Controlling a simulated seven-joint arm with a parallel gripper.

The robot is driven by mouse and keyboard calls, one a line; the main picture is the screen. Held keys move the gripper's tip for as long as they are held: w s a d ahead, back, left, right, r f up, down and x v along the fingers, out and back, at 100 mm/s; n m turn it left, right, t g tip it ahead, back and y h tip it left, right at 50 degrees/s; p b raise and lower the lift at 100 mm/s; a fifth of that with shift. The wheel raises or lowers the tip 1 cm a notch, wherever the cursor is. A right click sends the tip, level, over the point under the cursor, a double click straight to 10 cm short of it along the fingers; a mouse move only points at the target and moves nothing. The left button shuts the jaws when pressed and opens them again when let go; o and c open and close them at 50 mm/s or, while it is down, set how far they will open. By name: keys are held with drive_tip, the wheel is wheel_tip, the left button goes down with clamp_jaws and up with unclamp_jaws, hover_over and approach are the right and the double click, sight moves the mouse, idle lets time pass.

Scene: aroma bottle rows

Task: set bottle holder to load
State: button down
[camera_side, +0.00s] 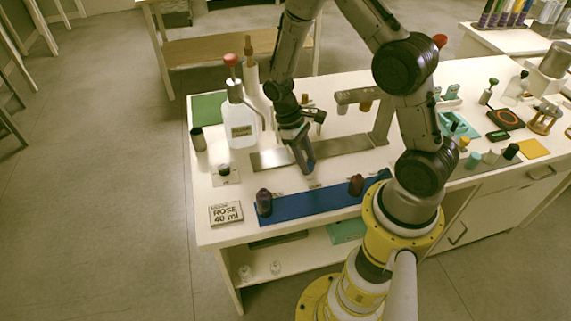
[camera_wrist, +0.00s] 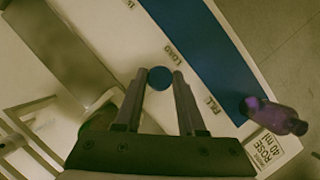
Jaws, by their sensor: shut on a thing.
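My gripper (camera_side: 307,168) points down over the white bench, behind the blue rail (camera_side: 315,202). In the wrist view its two fingers (camera_wrist: 159,76) are closed around a round blue knob (camera_wrist: 160,81). The knob lies beside the LOAD label (camera_wrist: 174,56); the FILL label (camera_wrist: 212,105) is farther toward the purple bottle. The blue rail also shows in the wrist view (camera_wrist: 205,40). A dark purple bottle (camera_side: 264,203) stands at the rail's left end and also shows in the wrist view (camera_wrist: 277,117). The knob's link to the holder is hidden.
A second dark bottle (camera_side: 356,185) stands near the rail's right end. A ROSE 40 ml card (camera_side: 225,213) lies at the left front. A white pump bottle (camera_side: 241,125) stands behind. A grey metal stand (camera_side: 381,118) rises to the right of my gripper.

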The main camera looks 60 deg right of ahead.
drive_tip(key=shift+s+d, duration=0.35)
drive_tip(key=shift+d, duration=0.05)
drive_tip(key=c, duration=0.5)
unclamp_jaws()
drive_tip(key=shift+r, duration=0.1)
drive_tip(key=v, duration=1.3)
drive_tip(key=shift+r, duration=0.3)
drive_tip(key=shift+w+a, duration=0.1)
